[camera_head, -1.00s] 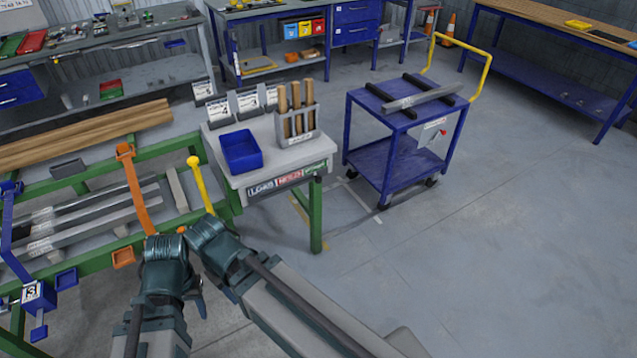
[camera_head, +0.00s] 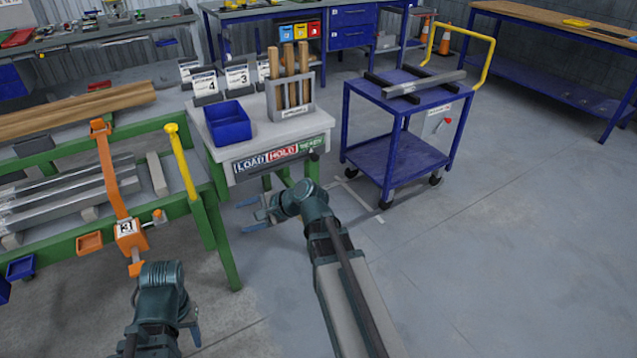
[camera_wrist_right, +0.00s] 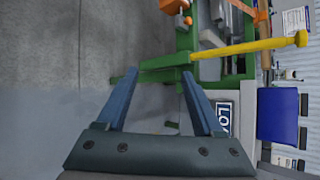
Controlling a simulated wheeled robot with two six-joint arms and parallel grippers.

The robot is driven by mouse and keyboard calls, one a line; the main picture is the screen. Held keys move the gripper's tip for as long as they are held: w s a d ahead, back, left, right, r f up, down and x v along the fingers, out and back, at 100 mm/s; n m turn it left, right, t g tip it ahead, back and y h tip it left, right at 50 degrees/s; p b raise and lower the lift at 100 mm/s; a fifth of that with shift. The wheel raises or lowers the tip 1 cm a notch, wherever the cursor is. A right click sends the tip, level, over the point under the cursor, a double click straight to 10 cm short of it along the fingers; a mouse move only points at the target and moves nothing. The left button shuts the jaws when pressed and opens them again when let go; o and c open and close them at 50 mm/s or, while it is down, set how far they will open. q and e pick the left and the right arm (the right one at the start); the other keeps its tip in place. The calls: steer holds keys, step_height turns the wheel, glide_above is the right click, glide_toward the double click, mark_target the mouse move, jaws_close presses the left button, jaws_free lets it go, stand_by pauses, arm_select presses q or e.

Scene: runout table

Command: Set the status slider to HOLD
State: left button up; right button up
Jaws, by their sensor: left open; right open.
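The status strip (camera_head: 280,155) runs along the front edge of the small grey table, with a blue LOAD, a red HOLD and a green READY field. A small dark knob (camera_head: 314,155) shows at the READY end, on the right. My right gripper (camera_head: 248,215) is open and empty, in front of and below the strip, its fingers pointing left. In the right wrist view its open fingers (camera_wrist_right: 159,78) show, with part of the LOAD label (camera_wrist_right: 223,119) beside the right one. My left gripper (camera_head: 192,325) is low at the left, mostly hidden by its wrist.
A blue bin (camera_head: 228,124) and a holder with wooden handles (camera_head: 290,100) stand on the small table. A green rack with a yellow post (camera_head: 182,160) and an orange clamp (camera_head: 112,180) lies left. A blue cart (camera_head: 410,160) stands right. The floor in front is open.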

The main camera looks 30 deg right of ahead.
steer(key=w+d+f+m+t+h+b, duration=0.1)
steer(key=w+d+f+m+t+b, duration=0.15)
steer(key=d+m+b, duration=0.4)
steer(key=w+d+f+m+t+h+b, duration=0.1)
steer(key=d+m+t, duration=0.3)
steer(key=d, duration=0.6)
steer(key=m+t+h+b, duration=0.3)
steer(key=m+h+b, duration=0.2)
steer(key=m, duration=0.4)
glide_toward(316, 158)
arm_select(q)
step_height(316, 158, down, 15)
arm_select(e)
steer(key=w, duration=0.8)
steer(key=shift+w, duration=0.15)
arm_select(q)
steer(key=shift+f, duration=0.1)
arm_select(e)
jaws_close()
